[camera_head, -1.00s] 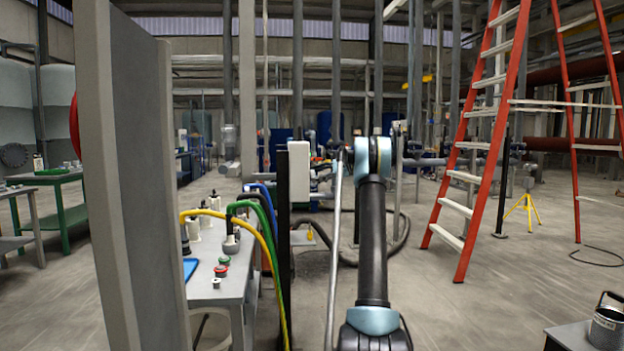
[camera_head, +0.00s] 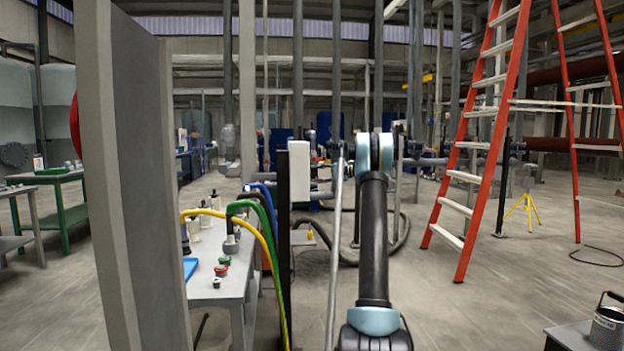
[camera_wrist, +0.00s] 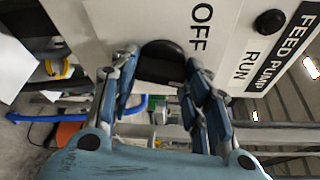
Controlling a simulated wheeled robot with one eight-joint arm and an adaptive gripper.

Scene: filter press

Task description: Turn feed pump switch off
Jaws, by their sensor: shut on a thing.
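The feed pump panel (camera_wrist: 225,45) is a white face in the wrist view, with the words OFF, RUN and FEED PUMP turned on their side. A black switch knob (camera_wrist: 162,64) stands out of the panel beside the word OFF. My gripper (camera_wrist: 163,60) has its blue-padded fingers on both sides of this knob and is shut on it. The knob's pointer direction cannot be told. In the head view a white box (camera_head: 299,166) stands on a dark post; my gripper is hidden there behind my arm.
A red ladder (camera_head: 480,150) stands at the right.

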